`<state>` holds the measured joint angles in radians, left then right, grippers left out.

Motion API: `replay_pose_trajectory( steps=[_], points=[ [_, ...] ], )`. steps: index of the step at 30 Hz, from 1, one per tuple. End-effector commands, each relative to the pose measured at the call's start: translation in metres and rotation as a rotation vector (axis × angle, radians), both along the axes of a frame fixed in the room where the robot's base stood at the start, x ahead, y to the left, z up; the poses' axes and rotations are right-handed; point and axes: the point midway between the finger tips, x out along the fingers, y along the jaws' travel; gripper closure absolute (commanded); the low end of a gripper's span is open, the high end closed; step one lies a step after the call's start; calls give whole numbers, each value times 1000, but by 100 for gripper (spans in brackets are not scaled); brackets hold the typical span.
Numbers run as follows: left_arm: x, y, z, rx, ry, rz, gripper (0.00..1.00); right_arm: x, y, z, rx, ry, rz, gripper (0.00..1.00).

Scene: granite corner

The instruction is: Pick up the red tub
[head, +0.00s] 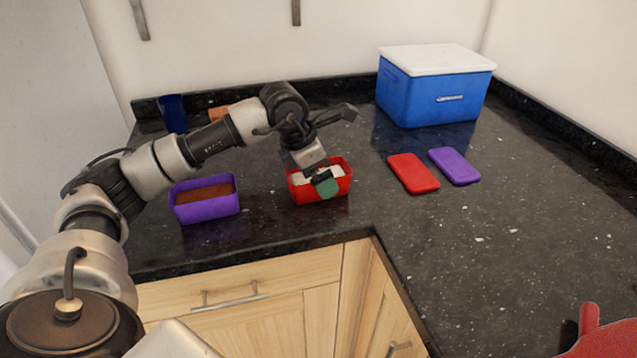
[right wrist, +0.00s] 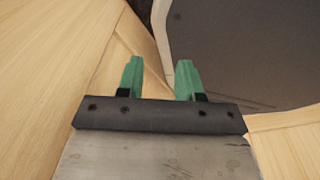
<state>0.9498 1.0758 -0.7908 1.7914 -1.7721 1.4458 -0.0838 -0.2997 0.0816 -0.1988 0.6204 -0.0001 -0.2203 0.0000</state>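The red tub (head: 305,196) stands upright on the dark counter near its front edge, left of the inner corner, with whitish contents. My left gripper (head: 324,183) is right at the tub from above. One green fingertip shows in front of the tub's near wall; the other finger is hidden, so I cannot tell whether they are closed on the wall. My right gripper (right wrist: 158,80) is open and empty in the right wrist view, with wooden cabinet fronts behind it. It does not show in the head view.
A purple tub (head: 207,208) with brown contents stands left of the red one. A red lid (head: 413,173) and purple lid (head: 454,165) lie to the right. A blue cooler (head: 432,95) and blue cup (head: 173,113) stand behind. The right-hand counter (head: 500,250) is mostly clear.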

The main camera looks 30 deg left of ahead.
Motion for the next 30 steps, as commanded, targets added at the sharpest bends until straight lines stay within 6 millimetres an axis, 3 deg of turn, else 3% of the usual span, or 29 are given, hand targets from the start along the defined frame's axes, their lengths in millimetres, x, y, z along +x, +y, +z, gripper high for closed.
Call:
replay_pose_trajectory(
  steps=[20, 30],
  points=[
    [0, 0, -5, 0, 0, 0, 0, 0, 4, -5, 5, -1, -1, 64],
    [0, 0, -5, 0, 0, 0, 49, 0, 2, -5, 3, 0, 0, 64]
  ],
)
